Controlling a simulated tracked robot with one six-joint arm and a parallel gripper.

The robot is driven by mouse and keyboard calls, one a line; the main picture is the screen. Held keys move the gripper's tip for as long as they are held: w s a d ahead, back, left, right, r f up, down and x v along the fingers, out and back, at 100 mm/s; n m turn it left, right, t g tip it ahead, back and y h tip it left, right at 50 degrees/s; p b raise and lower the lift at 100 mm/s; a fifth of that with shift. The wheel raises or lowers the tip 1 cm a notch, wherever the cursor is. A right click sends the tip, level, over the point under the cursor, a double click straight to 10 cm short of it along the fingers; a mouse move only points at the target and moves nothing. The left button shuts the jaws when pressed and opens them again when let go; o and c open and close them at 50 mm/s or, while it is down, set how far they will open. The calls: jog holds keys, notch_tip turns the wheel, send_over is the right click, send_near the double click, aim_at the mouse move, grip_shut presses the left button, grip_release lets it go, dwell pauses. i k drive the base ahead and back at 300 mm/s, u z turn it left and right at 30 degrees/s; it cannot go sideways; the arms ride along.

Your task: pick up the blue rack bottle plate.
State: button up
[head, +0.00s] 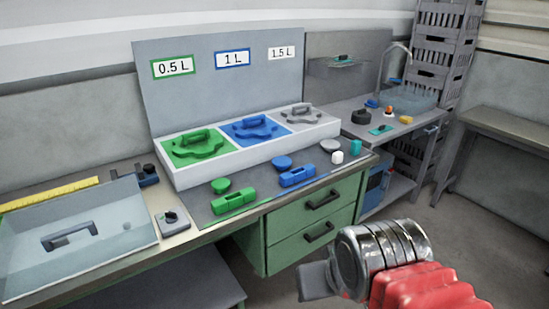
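The blue bottle plate (254,127) lies in the middle bay of the white rack (265,152), under the 1 L sign. It has a raised handle on top and lies between a green plate (195,147) and a grey plate (302,115). My gripper (316,283) is at the lower right, in front of the green drawers and well apart from the rack. Only a grey block of it shows beside my metal wrist; its fingers cannot be made out. I see nothing held in it.
In front of the rack lie a green part (234,201), a blue part (297,176) and small round knobs. A clear-lidded box (110,255) stands at the left. A sink bench (425,122) is at the right. Floor is free at the right.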

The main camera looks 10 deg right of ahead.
aim_at(280, 162)
jog(key=u, duration=0.55)
jog(key=i, duration=0.95)
jog(key=u, duration=0.65)
